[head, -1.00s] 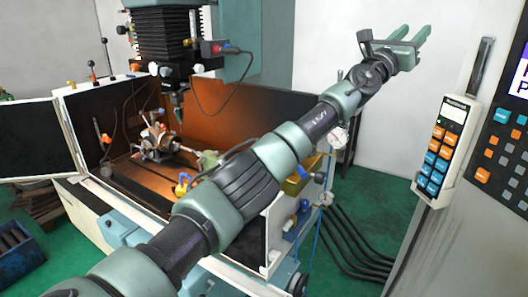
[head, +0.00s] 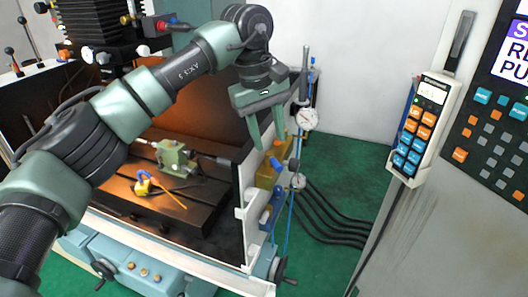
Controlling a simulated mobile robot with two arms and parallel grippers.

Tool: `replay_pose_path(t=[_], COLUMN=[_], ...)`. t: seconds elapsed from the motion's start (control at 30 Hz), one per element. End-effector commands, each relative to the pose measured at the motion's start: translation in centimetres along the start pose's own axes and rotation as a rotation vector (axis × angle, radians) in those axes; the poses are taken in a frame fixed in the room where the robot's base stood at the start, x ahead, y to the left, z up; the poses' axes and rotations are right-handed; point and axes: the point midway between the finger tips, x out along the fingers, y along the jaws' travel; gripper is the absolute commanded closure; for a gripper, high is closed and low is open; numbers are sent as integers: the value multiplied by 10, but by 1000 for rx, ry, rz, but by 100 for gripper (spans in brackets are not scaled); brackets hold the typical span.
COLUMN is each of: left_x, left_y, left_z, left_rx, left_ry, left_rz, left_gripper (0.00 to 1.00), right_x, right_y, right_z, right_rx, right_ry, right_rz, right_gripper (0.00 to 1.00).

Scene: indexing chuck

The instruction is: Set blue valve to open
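A small blue part, which looks like the blue valve's handle (head: 276,163), shows beside a yellow-brown block on the outer right side of the machine. Its exact angle is too small to tell. My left gripper (head: 269,146) points down just above it, with its two green fingers apart and nothing between them. I cannot tell whether a fingertip touches the blue part. My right gripper is not in view.
Round gauges (head: 307,119) and thin blue hoses stand right of the gripper. The machine's white side wall (head: 247,205) lies left of it. Inside are a green vise (head: 175,158) and a blue-and-yellow item (head: 145,182). A control pendant (head: 421,128) hangs at the right.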

Motion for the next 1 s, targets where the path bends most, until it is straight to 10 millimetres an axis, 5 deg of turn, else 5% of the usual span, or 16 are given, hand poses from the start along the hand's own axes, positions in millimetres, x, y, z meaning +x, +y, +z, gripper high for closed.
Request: replay_pose_path(t=[0.4,0.77,0.9,1.0], left_x=[59,66,66,66], left_y=[1,1,1,1], left_z=[1,1,1,1], left_rx=[-3,-3,-3,-3], left_ry=[-4,-2,-2,-2], left_rz=[3,5,5,5], left_gripper=[61,61,100,100], right_x=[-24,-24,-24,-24], right_y=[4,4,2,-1], right_z=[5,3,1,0], right_rx=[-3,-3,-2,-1], right_ry=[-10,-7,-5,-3], right_rz=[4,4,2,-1], right_gripper=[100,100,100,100])
